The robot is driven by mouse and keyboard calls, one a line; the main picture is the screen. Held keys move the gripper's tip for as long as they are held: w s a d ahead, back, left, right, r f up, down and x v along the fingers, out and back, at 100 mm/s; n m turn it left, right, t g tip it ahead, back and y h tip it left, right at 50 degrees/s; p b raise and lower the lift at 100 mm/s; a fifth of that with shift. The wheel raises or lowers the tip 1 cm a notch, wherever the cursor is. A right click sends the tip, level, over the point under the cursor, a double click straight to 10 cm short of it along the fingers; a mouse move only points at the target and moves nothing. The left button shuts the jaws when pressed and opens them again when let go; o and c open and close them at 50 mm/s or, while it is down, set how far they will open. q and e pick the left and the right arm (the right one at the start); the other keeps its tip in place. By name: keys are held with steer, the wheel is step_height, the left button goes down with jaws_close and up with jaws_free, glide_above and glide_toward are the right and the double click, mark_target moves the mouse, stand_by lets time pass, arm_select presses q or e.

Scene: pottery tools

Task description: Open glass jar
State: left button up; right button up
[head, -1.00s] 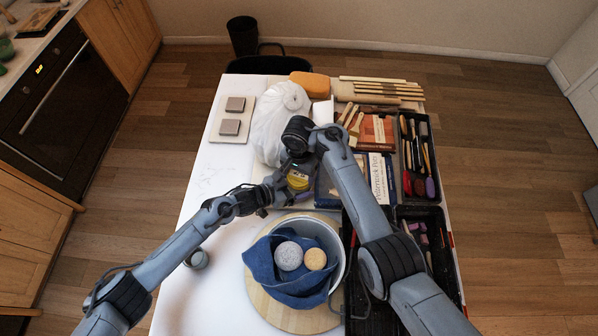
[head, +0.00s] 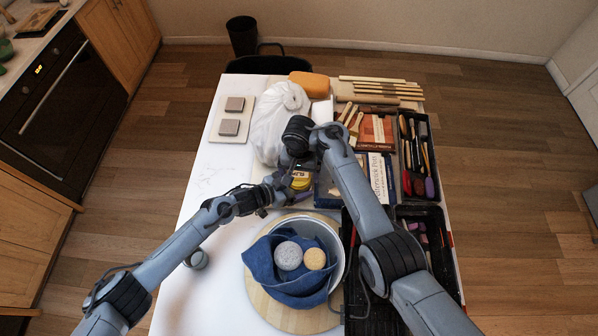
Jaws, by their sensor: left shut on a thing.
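The glass jar (head: 301,181), with a yellow label, stands near the middle of the table, in front of the white bag. My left gripper (head: 284,184) is at the jar's left side and is shut on it. My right gripper (head: 299,163) is right above the jar, pointing down at its top. My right wrist hides the jar's lid and the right fingertips, so I cannot see whether they are open or shut.
A bowl (head: 335,245) with a blue cloth (head: 262,262) and two sponges stands in front on a round wooden board (head: 262,306). A white bag (head: 270,130) is behind the jar. Black tool trays (head: 432,200) line the right.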

steer(key=shift+a+r, duration=0.1)
steer(key=shift+a, duration=0.1)
steer(key=shift+a+r, duration=0.1)
steer(key=shift+r, duration=2.1)
steer(key=shift+c, duration=0.2)
step_height(320, 180, up, 3)
steer(key=m, duration=0.3)
steer(key=shift+d+f, duration=0.2)
steer(key=shift+f, duration=3.6)
